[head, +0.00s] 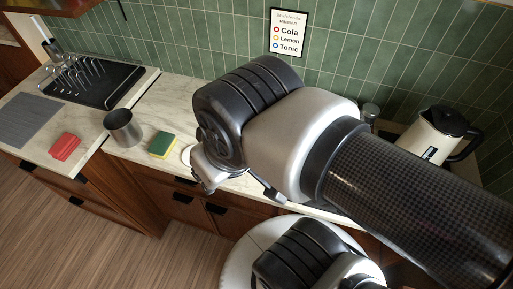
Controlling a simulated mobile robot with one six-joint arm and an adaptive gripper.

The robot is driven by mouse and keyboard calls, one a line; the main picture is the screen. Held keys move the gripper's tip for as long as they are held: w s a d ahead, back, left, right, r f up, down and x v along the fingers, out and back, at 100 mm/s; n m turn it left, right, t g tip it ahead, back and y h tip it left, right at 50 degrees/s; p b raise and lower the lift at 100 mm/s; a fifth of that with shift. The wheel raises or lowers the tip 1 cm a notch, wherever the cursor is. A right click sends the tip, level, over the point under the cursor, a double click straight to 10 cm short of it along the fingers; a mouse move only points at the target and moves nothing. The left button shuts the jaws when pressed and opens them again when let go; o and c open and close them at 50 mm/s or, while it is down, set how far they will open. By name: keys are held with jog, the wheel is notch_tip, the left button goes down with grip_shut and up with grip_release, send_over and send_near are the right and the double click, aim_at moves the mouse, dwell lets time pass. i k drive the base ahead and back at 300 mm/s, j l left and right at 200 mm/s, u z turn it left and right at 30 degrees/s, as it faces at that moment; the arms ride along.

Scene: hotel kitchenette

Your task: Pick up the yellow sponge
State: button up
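The metal cup (123,128) stands close left of the sponge. A white round item (186,155) is partly hidden by my arm. A red block (65,146), grey mat (30,119) and black dish rack (95,80) are left. A kettle (436,134) stands right.

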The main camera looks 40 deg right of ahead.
aim_at(161, 146)
jog(key=i+j+z, duration=0.25)
jog(key=i+j, duration=0.55)
jog(key=j, duration=0.15)
